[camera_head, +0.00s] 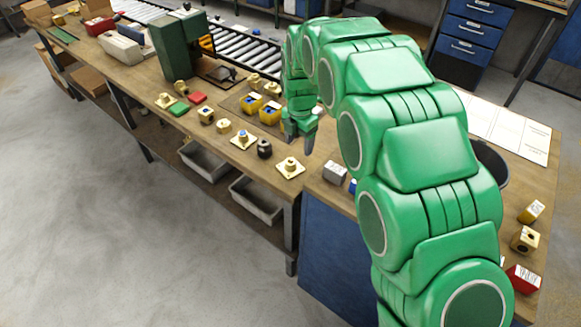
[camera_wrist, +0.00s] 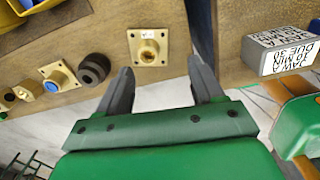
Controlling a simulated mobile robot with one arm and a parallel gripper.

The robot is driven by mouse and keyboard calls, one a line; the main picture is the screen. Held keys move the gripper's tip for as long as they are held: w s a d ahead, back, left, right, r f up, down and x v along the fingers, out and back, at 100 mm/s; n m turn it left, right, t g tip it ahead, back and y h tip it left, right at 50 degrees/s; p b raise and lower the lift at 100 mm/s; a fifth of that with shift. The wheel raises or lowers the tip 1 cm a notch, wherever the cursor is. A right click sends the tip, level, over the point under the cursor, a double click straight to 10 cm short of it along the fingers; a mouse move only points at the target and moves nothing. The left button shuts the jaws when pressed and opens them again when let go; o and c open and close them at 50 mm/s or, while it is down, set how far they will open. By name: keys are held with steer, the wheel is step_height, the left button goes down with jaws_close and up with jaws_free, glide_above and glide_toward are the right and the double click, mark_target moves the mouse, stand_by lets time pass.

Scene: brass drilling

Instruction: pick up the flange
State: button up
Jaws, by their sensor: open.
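A brass flange with a square plate and a raised round hub (camera_head: 290,167) lies flat near the front edge of the bench. In the wrist view the same flange (camera_wrist: 149,58) lies just beyond and between my fingertips. A second square flange with a blue centre (camera_head: 243,139) lies to its left, and it also shows in the wrist view (camera_wrist: 67,78). My gripper (camera_head: 308,143) points down above the bench, close behind the nearer flange. In the wrist view my gripper (camera_wrist: 160,74) is open, with nothing between its fingers.
A dark ring-like cylinder (camera_head: 264,148) stands left of the nearer flange. A grey labelled block (camera_head: 334,172) is to the right. Bare wood surrounds the flange's right side.

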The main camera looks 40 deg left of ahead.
mark_target(291, 160)
steer(key=shift+n, duration=0.6)
steer(key=shift+s+a+f, duration=0.1)
steer(key=shift+a+f, duration=0.3)
steer(key=shift+f, duration=1.15)
steer(key=shift+s+a+f, duration=0.15)
steer(key=shift+a+f, duration=0.25)
steer(key=shift+f, duration=1.2)
steer(key=shift+s+a+f, duration=0.1)
steer(key=shift+a+f, duration=0.3)
steer(key=shift+f, duration=1.15)
steer(key=shift+r, duration=0.1)
jaws_close()
